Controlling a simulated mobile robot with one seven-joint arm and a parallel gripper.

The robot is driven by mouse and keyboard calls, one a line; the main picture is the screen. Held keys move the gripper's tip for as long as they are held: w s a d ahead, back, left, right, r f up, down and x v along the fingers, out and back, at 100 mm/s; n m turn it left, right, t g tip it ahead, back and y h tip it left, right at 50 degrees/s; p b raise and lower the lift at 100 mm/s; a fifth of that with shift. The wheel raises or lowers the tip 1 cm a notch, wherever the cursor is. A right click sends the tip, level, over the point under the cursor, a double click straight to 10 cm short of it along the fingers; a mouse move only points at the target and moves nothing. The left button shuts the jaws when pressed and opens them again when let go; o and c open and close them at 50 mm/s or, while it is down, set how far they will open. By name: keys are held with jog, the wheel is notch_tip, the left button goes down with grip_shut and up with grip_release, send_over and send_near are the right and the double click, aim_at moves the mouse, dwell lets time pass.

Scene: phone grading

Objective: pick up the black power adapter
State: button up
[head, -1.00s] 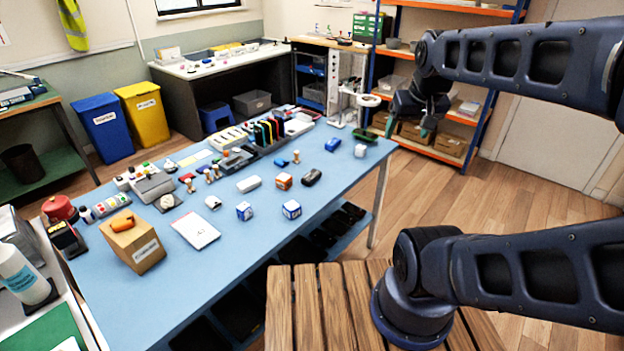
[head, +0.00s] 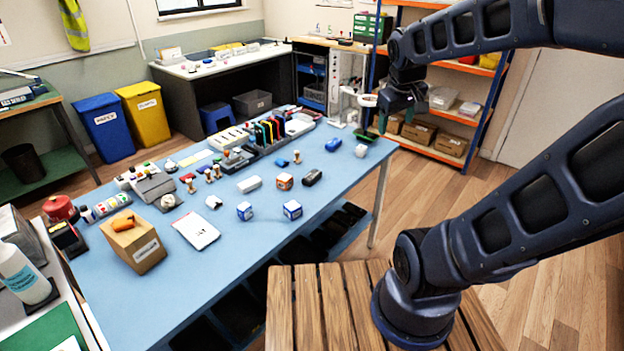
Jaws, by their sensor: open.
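A small black block (head: 312,177), which looks like the black power adapter, lies on the blue table (head: 225,262) toward its right part. It sits just right of an orange-and-white cube, with a small gap.
Close to the black block are the orange-and-white cube (head: 284,181), two blue-and-white cubes (head: 292,209), a white block (head: 249,184) and a blue item (head: 333,145). The right front tabletop is clear.

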jog(key=w+a+f+n+h, duration=0.1)
jog(key=w+a+f+n, duration=0.25)
jog(key=w+n, duration=0.45)
jog(key=n, duration=1.6)
send_over(311, 175)
jog(key=s+a, duration=0.2)
jog(key=shift+h, duration=0.3)
notch_tip(311, 175, down, 30)
jog(key=shift+w+r, duration=0.1)
jog(key=shift+r, duration=0.05)
jog(key=x, duration=0.5)
jog(key=shift+d+r, duration=0.1)
jog(key=shift+d, duration=0.25)
jog(key=shift+f, duration=0.4)
jog(key=shift+c, duration=0.5)
